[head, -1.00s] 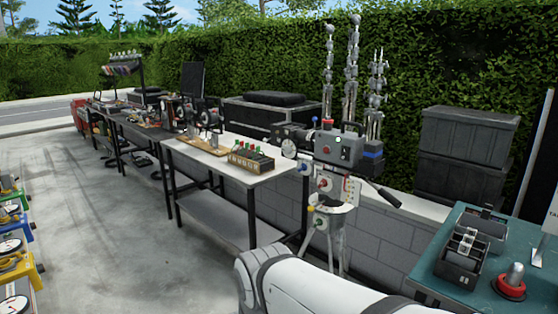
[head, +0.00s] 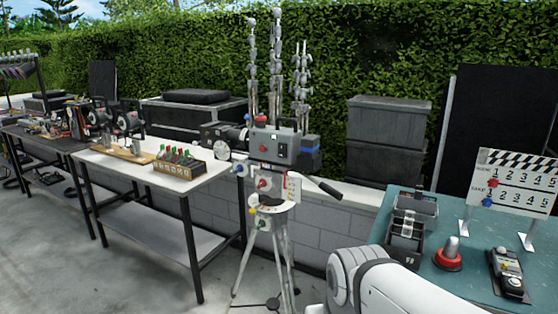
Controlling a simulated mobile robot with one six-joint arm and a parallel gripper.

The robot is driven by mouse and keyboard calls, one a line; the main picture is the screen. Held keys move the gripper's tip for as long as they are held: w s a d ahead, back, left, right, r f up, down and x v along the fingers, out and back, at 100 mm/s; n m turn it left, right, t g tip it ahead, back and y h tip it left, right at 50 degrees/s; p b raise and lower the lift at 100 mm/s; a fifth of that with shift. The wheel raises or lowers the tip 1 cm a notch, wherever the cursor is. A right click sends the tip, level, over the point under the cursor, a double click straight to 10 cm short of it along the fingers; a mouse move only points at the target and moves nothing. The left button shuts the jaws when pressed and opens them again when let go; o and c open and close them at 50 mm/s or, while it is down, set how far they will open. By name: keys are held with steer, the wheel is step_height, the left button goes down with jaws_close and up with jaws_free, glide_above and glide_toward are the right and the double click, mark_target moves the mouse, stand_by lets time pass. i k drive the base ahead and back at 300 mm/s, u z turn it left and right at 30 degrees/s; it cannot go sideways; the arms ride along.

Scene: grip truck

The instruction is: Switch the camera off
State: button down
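The camera (head: 282,146) is a grey body on a tripod (head: 284,245) in the middle of the head view. It has a lens and a round dial at its left end, a red knob on its side and a blue part at its right end. Small details on its side are too small to read as a switch state. My white arm shows at the bottom right, below and to the right of the camera. My gripper is out of the picture.
A white-topped table (head: 150,165) with a box of green and red levers (head: 180,161) stands left of the camera. A teal table (head: 455,275) at the right holds a clapperboard (head: 516,183), a red-based knob (head: 448,255) and a black tray (head: 405,242). Grey crates (head: 388,125) stand behind.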

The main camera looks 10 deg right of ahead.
mark_target(281, 148)
steer(key=u, duration=0.05)
steer(key=i, duration=1)
steer(key=z, duration=0.05)
